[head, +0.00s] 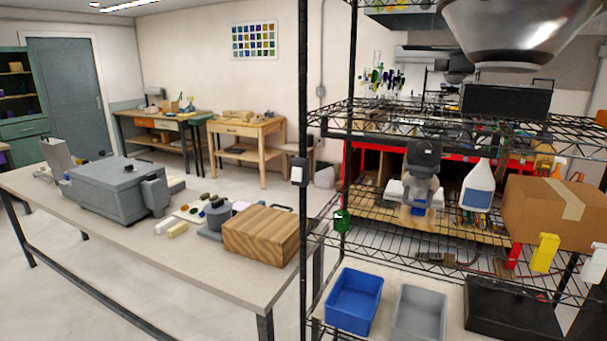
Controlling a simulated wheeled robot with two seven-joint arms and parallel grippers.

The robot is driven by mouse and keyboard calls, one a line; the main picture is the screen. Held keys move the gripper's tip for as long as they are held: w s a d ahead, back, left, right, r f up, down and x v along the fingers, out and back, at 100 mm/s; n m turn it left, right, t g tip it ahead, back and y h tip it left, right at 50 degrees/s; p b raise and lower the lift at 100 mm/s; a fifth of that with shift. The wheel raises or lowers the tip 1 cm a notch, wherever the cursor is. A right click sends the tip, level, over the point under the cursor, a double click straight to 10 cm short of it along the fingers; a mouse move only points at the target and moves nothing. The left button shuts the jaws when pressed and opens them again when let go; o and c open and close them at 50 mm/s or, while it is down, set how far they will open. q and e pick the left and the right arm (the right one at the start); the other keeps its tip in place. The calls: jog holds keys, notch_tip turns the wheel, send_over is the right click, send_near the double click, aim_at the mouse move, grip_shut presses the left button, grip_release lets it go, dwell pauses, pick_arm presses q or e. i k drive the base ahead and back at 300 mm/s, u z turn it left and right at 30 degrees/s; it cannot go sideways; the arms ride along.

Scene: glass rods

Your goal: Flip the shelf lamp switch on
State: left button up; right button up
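A metal lamp shade (530,30) hangs at the top right above the wire shelf, cut off by the picture's top edge. I see no clear glow from it. A small dark box with a pale face (297,174) is fixed to the shelf's front left post and looks like the lamp switch. It is too small to tell which way it is set. Neither of my grippers is in view.
The black wire shelf (440,137) fills the right side.

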aim_at(297, 173)
jog(key=z, duration=0.4)
jog(key=i, duration=0.7)
jog(key=u, duration=0.4)
